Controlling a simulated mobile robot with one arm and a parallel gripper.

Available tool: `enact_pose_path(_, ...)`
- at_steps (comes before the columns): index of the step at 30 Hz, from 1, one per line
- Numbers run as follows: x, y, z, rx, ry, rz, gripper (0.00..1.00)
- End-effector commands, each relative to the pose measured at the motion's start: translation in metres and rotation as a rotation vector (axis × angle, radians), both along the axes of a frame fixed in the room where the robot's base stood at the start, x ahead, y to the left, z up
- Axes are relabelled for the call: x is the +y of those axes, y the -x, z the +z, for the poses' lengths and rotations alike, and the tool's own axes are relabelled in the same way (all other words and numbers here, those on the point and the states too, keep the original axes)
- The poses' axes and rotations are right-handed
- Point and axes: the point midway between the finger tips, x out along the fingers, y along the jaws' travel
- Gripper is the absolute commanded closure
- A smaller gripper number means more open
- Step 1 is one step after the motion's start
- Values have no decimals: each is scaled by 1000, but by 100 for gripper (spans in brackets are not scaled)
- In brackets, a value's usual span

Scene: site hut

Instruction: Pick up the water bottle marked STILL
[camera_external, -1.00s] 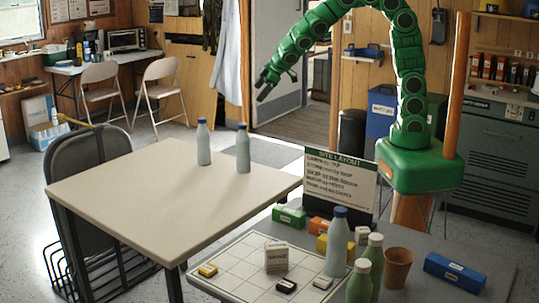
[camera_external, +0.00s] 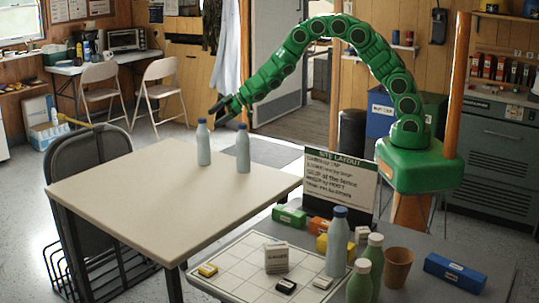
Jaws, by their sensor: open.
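Two pale bottles with blue caps stand upright on the beige table, a left one (camera_external: 204,145) and a right one (camera_external: 243,150). A third, similar bottle (camera_external: 337,245) stands on the grey table in front. No label is readable on any of them, so I cannot tell which is marked STILL. My green arm reaches left from its base, and my gripper (camera_external: 218,112) is open and empty. In the picture it is just above and between the two bottles on the beige table, apart from both.
The beige table (camera_external: 120,190) is otherwise bare. The grey table holds a white grid board (camera_external: 237,283), small boxes, green bottles (camera_external: 374,262), a brown cup (camera_external: 397,267), a blue box (camera_external: 455,272) and a SITE LAYOUT sign (camera_external: 338,182). A dark chair (camera_external: 85,160) stands left.

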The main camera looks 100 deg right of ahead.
Motion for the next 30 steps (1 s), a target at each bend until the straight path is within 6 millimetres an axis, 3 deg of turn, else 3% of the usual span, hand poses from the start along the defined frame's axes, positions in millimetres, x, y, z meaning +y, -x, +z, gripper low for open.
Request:
enact_pose_path(6, -1, -10, -36, -57, -57, 88, 11)
enact_pose_path(18, 8, -13, -83, -162, -180, 230, 11)
enact_pose_path(23, 18, -12, -92, -234, -268, 287, 11)
enact_pose_path(30, 31, -15, -81, -387, -435, 345, 11)
